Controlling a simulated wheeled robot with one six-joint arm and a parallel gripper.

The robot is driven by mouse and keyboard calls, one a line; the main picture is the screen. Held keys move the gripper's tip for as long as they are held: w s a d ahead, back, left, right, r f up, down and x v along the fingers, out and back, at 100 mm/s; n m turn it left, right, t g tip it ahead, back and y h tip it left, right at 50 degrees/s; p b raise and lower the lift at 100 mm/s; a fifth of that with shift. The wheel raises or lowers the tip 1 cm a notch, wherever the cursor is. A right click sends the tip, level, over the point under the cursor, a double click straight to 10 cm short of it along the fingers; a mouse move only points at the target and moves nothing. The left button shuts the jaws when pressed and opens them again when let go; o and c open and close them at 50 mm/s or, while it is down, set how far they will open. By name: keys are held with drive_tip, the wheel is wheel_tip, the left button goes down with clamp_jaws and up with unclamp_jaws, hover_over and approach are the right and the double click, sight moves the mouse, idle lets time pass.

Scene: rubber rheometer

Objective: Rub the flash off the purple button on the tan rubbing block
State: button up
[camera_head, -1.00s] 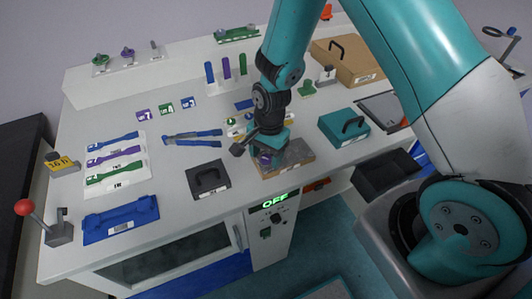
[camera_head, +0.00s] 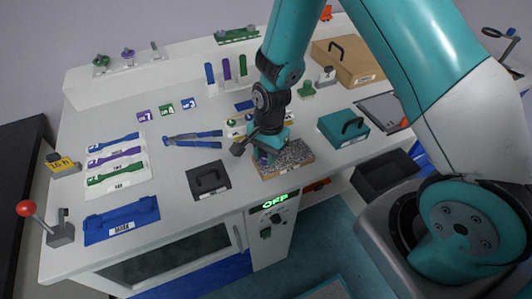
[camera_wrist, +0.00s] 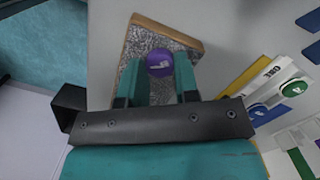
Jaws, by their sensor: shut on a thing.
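The purple button (camera_wrist: 160,63) sits between the two teal fingers of my gripper (camera_wrist: 160,82), which is shut on it in the wrist view. It has a pale mark on its face. The tan rubbing block (camera_head: 296,156) has a grey speckled top and lies at the bench's front edge. In the wrist view the block (camera_wrist: 190,42) lies under the button and fingers. My gripper (camera_head: 264,160) is at the left end of the block in the head view. I cannot tell whether the button touches the block's surface.
A black lidded plate with a handle (camera_head: 209,180) lies left of the block. A teal box with a handle (camera_head: 343,127) stands to its right. Behind my gripper is a yellow-edged card with buttons (camera_wrist: 275,85). Blue tongs (camera_head: 193,138) lie to the left.

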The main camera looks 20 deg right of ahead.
sight(300, 150)
drive_tip(key=shift+d, duration=0.1)
drive_tip(key=shift+d+f, duration=0.1)
drive_tip(key=shift+d, duration=1.75)
drive_tip(key=shift+d+p, duration=0.45)
drive_tip(key=shift+d, duration=3)
drive_tip(key=shift+a, duration=5.4)
drive_tip(key=shift+d, duration=0.15)
drive_tip(key=shift+d+p, duration=0.5)
drive_tip(key=shift+d, duration=4.7)
drive_tip(key=shift+a, duration=5.45)
